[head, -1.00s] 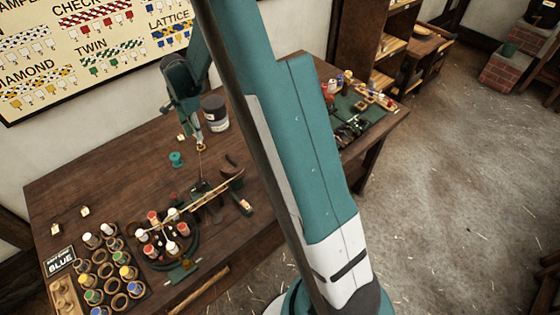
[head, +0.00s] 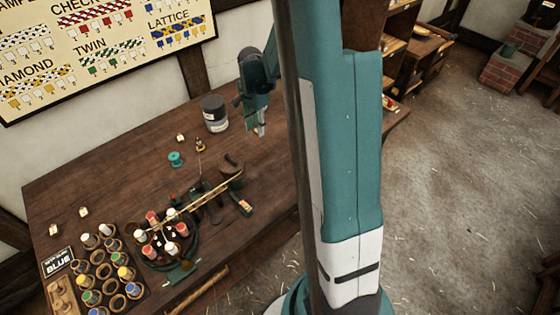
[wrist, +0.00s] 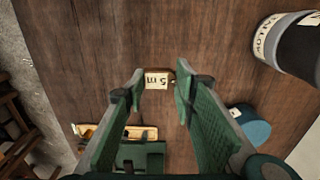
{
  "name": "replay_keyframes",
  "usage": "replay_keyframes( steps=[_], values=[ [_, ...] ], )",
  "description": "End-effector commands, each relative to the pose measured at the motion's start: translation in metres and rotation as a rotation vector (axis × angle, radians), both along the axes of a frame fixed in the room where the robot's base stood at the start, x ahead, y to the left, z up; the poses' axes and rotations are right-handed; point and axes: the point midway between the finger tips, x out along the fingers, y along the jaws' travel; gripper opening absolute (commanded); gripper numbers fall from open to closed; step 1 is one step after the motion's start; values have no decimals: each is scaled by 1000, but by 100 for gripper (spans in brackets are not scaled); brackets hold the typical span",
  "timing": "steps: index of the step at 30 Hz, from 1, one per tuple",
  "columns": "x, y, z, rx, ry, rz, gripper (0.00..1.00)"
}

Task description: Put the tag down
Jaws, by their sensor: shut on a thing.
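The tag (wrist: 157,80) is a small pale block marked "5 m", between my fingertips in the wrist view. My gripper (wrist: 158,88) is shut on it, with a green finger on each side. Dark wooden table top shows behind the tag; I cannot tell how high it is held or whether it touches the wood. In the head view my gripper (head: 261,132) is over the back part of the table (head: 110,170), right of the dark pot. The tag is too small there to make out clearly.
A dark labelled pot (head: 215,113) stands left of my gripper, and a teal spool (head: 176,159) farther left. The rope apparatus (head: 200,205) and a rack of coloured bobbins (head: 110,272) fill the front left. Bare wood lies around my gripper. My arm hides the table's right part.

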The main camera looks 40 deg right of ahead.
Motion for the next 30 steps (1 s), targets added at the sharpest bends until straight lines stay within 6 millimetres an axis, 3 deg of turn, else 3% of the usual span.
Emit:
replay_keyframes(
  steps=[6, 19, 30],
  values=[
    [-10, -10, -1, 0, 0, -4, 22],
    [-10, -10, -4, 0, 0, -4, 22],
    [-9, -10, -44, 0, 0, -4, 22]
  ],
)
